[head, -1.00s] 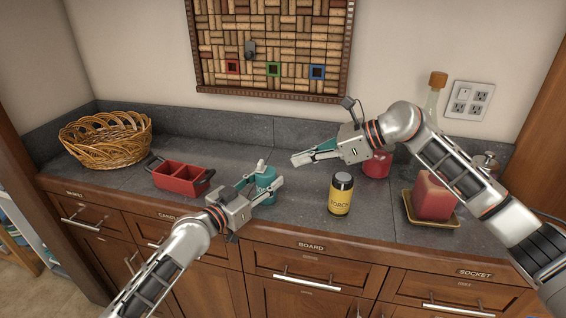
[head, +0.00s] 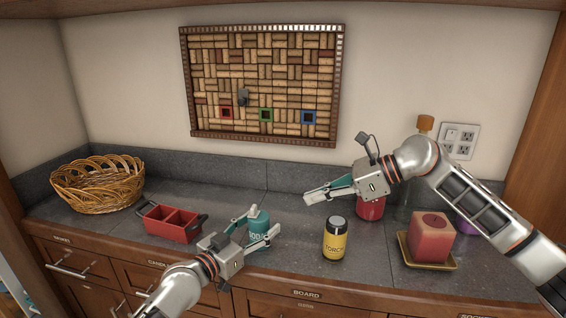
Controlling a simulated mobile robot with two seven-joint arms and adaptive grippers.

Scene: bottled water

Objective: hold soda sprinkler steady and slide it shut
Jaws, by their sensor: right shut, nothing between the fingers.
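The soda sprinkler (head: 259,224) is a teal bottle with a pale spout on top and partly hidden lettering. It stands upright on the grey counter, left of centre. My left gripper (head: 265,221) reaches it from the front left, with one finger on each side and both appearing to touch it. My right gripper (head: 306,198) is shut and empty. It is to the right of the sprinkler and a little higher in the picture, apart from it.
A red caddy (head: 172,226) and wicker basket (head: 98,186) are on the left. A red candle (head: 431,238) on a tray and a red jar (head: 370,207) are on the right.

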